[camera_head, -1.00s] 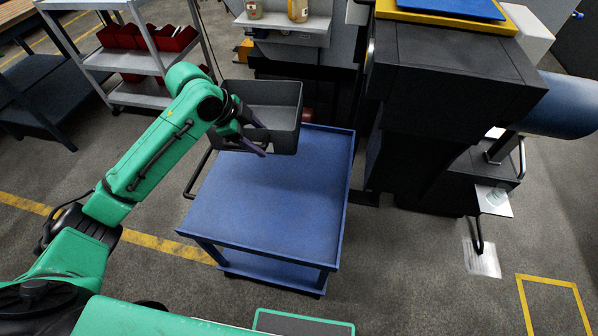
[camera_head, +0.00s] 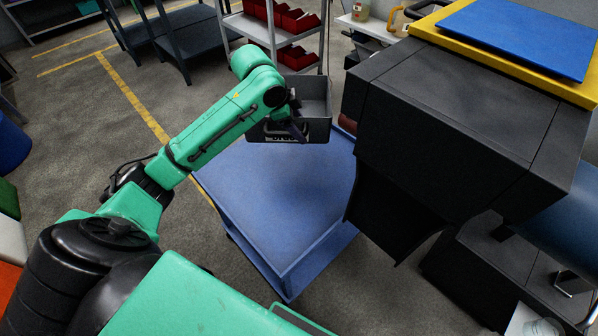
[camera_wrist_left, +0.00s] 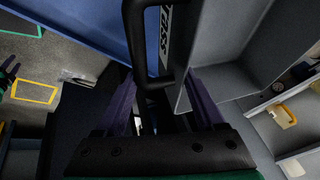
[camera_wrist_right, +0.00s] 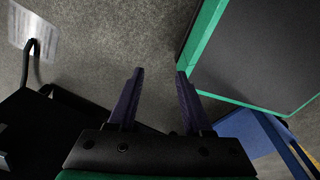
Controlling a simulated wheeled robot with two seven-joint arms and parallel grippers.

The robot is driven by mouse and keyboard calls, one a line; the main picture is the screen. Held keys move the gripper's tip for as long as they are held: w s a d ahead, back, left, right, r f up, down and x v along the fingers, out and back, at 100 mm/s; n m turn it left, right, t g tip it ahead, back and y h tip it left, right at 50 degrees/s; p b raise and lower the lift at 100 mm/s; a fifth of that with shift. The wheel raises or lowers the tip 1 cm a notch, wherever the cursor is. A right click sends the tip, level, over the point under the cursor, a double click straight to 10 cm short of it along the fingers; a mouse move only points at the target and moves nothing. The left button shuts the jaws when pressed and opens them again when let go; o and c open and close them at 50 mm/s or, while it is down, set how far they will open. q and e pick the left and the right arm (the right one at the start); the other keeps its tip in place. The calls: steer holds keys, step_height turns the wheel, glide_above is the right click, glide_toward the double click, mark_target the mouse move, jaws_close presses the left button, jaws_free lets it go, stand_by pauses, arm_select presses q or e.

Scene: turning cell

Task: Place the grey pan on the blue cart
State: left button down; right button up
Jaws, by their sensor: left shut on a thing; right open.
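The grey pan (camera_head: 318,95) is an open box held by my left gripper (camera_head: 296,126) at its near side. In the head view it overlaps the far end of the blue cart (camera_head: 285,200); I cannot tell its height over the top. In the left wrist view the fingers (camera_wrist_left: 160,100) are around the pan's black handle (camera_wrist_left: 133,45), beside the pan's lettered wall (camera_wrist_left: 180,50). The cart's blue top (camera_wrist_left: 85,25) shows behind. My right gripper (camera_wrist_right: 160,90) is open and empty above the floor, with part of the blue cart (camera_wrist_right: 245,130) to its right.
A large dark machine (camera_head: 450,120) stands close along the cart's right side, with a blue panel on a yellow tray (camera_head: 530,35) on top. A grey shelf rack (camera_head: 250,30) with red bins (camera_head: 297,20) stands behind the pan. The visible cart top is bare.

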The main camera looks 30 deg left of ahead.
arm_select(q)
steer(key=f, duration=1.3)
steer(key=f+b, duration=0.1)
steer(key=f, duration=0.6)
steer(key=shift+a, duration=0.3)
arm_select(e)
steer(key=shift+s+a+f, duration=0.3)
steer(key=shift+s+f, duration=0.1)
steer(key=shift+f, duration=0.15)
arm_select(q)
steer(key=shift+f, duration=0.15)
jaws_free()
steer(key=shift+s, duration=0.1)
steer(key=p+v, duration=0.1)
steer(key=v, duration=1.1)
arm_select(e)
steer(key=shift+r, duration=0.8)
